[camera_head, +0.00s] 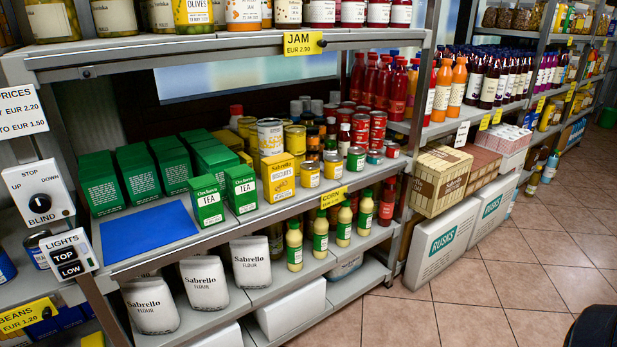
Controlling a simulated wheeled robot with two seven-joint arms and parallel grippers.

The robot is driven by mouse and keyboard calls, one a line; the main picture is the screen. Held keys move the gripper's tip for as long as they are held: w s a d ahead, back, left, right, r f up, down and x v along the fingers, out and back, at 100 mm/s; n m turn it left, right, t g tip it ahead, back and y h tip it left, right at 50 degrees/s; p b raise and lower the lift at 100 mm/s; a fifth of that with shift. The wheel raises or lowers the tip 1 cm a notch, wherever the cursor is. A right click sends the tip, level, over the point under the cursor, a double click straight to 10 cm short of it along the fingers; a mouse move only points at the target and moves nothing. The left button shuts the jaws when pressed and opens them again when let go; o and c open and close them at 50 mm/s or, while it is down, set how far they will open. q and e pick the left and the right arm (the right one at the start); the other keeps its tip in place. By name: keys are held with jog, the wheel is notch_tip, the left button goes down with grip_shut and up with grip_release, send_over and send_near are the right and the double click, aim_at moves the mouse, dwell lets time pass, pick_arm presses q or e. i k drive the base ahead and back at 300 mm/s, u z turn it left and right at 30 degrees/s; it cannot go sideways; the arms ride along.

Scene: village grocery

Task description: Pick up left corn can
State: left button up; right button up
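Two small yellow cans stand upright at the front edge of the middle shelf, above a yellow tag that reads CORN (332,197). The left corn can (310,175) is just right of the yellow Sabrello biscuits box (279,178). The right corn can (333,166) stands beside it, with a small green-labelled can (356,160) further right. Other cans stand close behind them. The front of the left can is uncovered. Neither of my grippers is in view.
Green tea boxes (209,201) and a blue mat (149,228) are left on the same shelf. The jam shelf (220,42) overhangs above. Bottles (294,246) and flour bags (251,262) stand below. The tiled floor (480,285) at right is mostly clear.

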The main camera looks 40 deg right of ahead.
aim_at(310, 170)
jog(key=z, duration=0.25)
jog(key=k, duration=0.35)
jog(key=z, duration=1.1)
jog(key=i, duration=0.7)
jog(key=u, duration=0.75)
jog(key=i, duration=1.15)
jog(key=u, duration=0.45)
